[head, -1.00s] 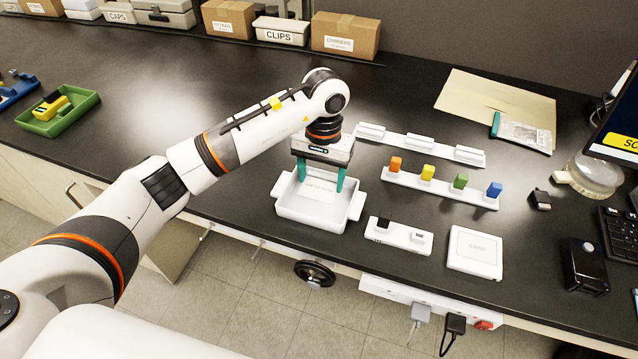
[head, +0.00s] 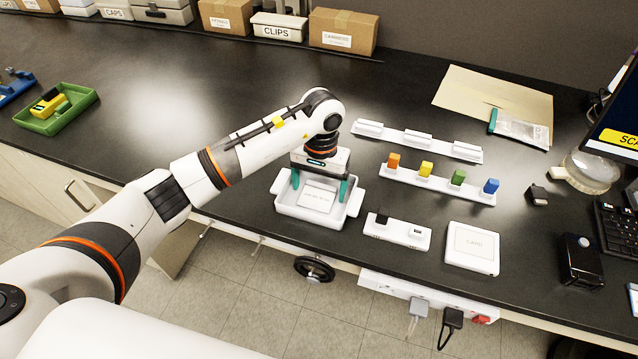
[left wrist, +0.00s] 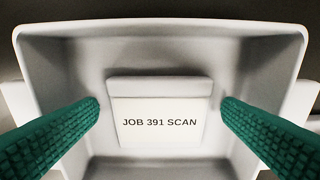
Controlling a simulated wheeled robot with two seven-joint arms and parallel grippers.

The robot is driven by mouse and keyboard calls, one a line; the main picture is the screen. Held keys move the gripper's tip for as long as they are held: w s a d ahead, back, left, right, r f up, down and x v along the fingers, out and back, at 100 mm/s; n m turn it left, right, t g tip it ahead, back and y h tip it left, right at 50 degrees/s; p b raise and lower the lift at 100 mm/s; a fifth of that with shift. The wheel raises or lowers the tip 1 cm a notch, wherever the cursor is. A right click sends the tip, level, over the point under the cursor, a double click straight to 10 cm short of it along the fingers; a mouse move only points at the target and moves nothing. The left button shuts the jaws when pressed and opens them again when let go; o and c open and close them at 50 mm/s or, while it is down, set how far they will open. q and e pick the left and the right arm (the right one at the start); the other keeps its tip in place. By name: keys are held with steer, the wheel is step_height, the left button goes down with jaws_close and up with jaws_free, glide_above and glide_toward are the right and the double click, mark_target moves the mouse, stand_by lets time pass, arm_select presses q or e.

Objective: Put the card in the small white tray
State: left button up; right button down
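The card (head: 318,197) is a pale piece printed "JOB 391 SCAN". It lies inside a white tray with side handles (head: 285,208). The left wrist view shows the card (left wrist: 160,122) with a raised strip along its upper edge. My left gripper (head: 320,188) points down into this tray, its teal fingers spread either side of the card. In the left wrist view the fingers (left wrist: 160,118) show clear gaps to the card. The small white tray (head: 472,262), marked "CARD", lies to the right near the bench's front edge and looks empty. My right gripper is out of view.
A white holder with a black piece (head: 398,233) stands between the two trays. Behind are a rack with coloured blocks (head: 425,181) and another white rack (head: 415,142). A black device (head: 580,262) stands right of the small tray. The bench's left middle is clear.

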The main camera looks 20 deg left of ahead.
mark_target(321, 189)
arm_select(q)
steer(key=shift+r, duration=0.1)
steer(key=shift+r+p, duration=0.2)
steer(key=shift+p, duration=0.15)
step_height(321, 189, up, 12)
steer(key=w+b, duration=0.1)
steer(key=b, duration=0.3)
steer(key=shift+f, duration=0.15)
